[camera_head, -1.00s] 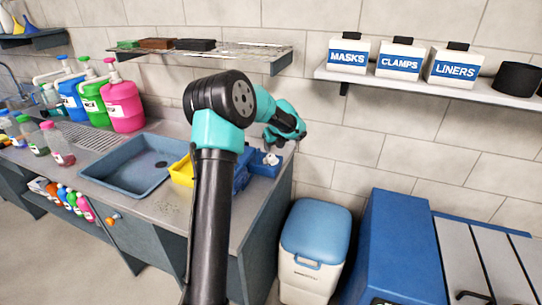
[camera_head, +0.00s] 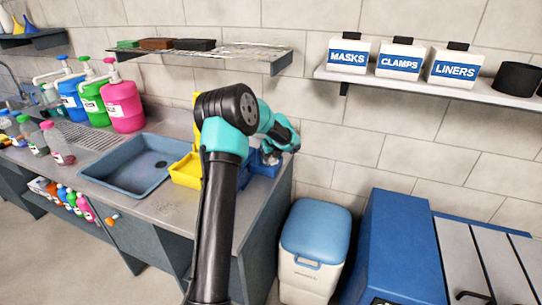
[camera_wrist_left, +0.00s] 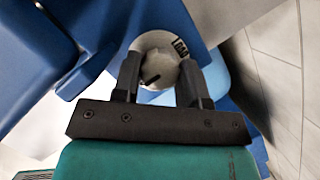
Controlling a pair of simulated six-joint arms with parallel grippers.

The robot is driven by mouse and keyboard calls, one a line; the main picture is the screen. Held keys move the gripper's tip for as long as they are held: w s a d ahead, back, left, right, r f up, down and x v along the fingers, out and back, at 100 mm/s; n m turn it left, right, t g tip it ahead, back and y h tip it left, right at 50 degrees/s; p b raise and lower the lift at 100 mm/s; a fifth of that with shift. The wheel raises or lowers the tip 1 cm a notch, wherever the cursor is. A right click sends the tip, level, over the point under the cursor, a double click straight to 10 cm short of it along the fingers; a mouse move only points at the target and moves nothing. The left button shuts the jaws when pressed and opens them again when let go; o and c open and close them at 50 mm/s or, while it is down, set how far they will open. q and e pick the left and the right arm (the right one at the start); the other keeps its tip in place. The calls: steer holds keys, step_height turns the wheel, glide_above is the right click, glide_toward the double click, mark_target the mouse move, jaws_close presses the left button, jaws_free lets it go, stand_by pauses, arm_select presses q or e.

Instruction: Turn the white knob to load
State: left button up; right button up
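The white knob (camera_wrist_left: 155,62) is a round disc with a dark slot-like mark, seen in the left wrist view beside a small label reading roughly "LOAD". It sits on a blue housing (camera_wrist_left: 95,25). My left gripper (camera_wrist_left: 160,68) has its two dark fingers apart, one on each side of the knob. I cannot tell whether they touch it. In the head view my left gripper (camera_head: 283,147) is at the right end of the counter, over the blue device (camera_head: 264,168), and hides most of the knob. My right gripper is not in view.
A yellow bin (camera_head: 186,172) and a blue sink basin (camera_head: 135,165) lie left of my left arm. Pink jug (camera_head: 123,106) and other pump jugs stand behind. A blue-lidded white bin (camera_head: 315,235) stands on the floor right of the counter. A wire shelf (camera_head: 235,55) hangs above.

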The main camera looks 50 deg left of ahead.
arm_select(q)
steer(key=shift+c, duration=1.3)
